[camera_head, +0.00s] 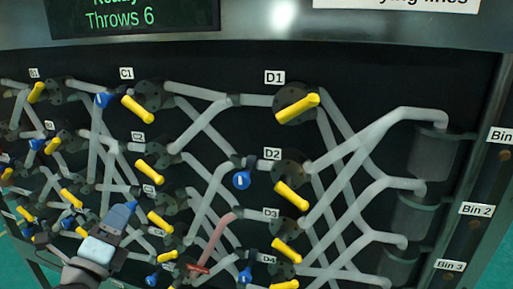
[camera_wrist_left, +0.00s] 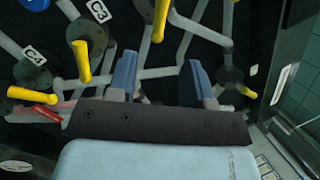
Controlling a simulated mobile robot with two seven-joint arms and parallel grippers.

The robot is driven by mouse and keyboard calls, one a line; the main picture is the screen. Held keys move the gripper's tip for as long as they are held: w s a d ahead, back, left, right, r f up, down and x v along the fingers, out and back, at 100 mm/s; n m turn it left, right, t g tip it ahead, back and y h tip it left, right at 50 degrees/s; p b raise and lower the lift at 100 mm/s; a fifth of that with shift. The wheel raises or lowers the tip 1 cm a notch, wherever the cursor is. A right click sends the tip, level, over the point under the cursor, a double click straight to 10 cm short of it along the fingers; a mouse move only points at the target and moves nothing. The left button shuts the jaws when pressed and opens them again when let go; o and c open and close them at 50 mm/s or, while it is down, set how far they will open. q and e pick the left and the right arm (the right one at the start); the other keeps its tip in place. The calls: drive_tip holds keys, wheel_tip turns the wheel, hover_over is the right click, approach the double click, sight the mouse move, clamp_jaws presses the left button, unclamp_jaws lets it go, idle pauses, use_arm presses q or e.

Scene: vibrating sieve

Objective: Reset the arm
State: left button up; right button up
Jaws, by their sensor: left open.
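My left gripper (camera_head: 122,213) comes in from the lower left of the head view, in front of the lower left part of the pipe panel. In the left wrist view its two blue fingers (camera_wrist_left: 160,78) stand apart, with nothing held between them. Pipes and yellow handles show behind the fingers. A yellow handle (camera_wrist_left: 82,62) is left of the fingers in that view; I cannot tell how far it is from them. My right gripper is not in view.
The dark panel carries grey pipes, yellow handles such as the one at D1 (camera_head: 297,109), and blue knobs (camera_head: 242,180). One pipe (camera_head: 214,240) is reddish, with a red handle (camera_head: 198,268) below. Grey bins (camera_head: 432,158) line the right side. A display (camera_head: 128,18) reads "Throws 6".

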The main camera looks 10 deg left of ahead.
use_arm(q)
wheel_tip(320, 180, down, 11)
drive_tip(key=d+n+g+p, duration=0.2)
drive_tip(key=n+g+p, duration=0.25)
drive_tip(key=n, duration=0.25)
drive_tip(key=s+d+f+n+g+h+p, duration=0.2)
drive_tip(key=s+d+f+n+g+p, duration=0.1)
drive_tip(key=s+d+f+n, duration=0.4)
drive_tip(key=s+d+f+n+g+h+p, duration=0.2)
drive_tip(key=s+d+f+n, duration=0.5)
drive_tip(key=f, duration=0.4)
drive_tip(key=shift+d+f+g+p, duration=0.25)
drive_tip(key=shift+d+g+p, duration=0.1)
drive_tip(key=shift+g+p, duration=0.2)
drive_tip(key=shift+s, duration=0.1)
